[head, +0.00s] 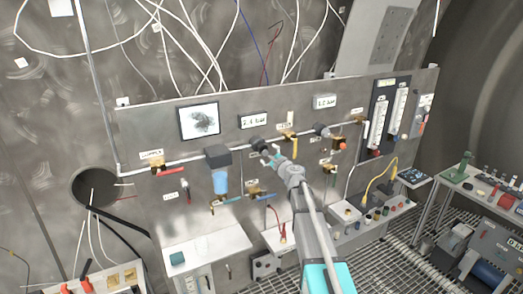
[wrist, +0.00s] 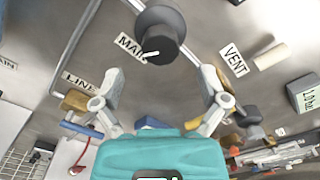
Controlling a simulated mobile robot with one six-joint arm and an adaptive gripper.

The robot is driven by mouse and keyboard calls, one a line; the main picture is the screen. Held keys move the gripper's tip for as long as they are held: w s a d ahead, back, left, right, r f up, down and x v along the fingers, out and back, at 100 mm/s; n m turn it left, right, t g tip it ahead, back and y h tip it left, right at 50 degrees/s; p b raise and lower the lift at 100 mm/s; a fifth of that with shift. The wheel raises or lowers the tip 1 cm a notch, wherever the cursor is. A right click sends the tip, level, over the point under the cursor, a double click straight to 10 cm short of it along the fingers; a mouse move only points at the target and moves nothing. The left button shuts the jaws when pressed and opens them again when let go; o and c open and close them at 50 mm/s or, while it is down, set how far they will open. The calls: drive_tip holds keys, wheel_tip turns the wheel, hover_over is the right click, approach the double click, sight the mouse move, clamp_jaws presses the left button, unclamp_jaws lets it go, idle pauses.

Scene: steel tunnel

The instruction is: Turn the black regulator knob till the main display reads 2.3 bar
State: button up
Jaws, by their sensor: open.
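The black regulator knob (wrist: 157,40) with a white pointer mark sits on the panel beside a label reading MAIN in the wrist view. In the head view the knob (head: 258,144) is on the pipe below the main display (head: 254,121). That display looks like 2.4 bar, but its digits are too small to be sure. My gripper (wrist: 161,80) is open and empty. Its two fingers are spread apart, with the knob ahead of the gap and apart from both. In the head view my gripper (head: 272,160) is just below and right of the knob.
A blue filter (head: 220,181) hangs left of the knob. A second display (head: 325,101), a second dark knob (head: 321,130) and brass valves are to the right. A VENT label (wrist: 233,61) is near the right finger. A white shelf (head: 207,248) juts out below.

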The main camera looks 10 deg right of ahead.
sight(263, 149)
drive_tip(key=shift+x, duration=2.6)
drive_tip(key=c, duration=1.1)
drive_tip(key=shift+c, duration=0.2)
drive_tip(key=shift+n, duration=0.6)
drive_tip(key=o, duration=1.1)
drive_tip(key=shift+o, duration=0.2)
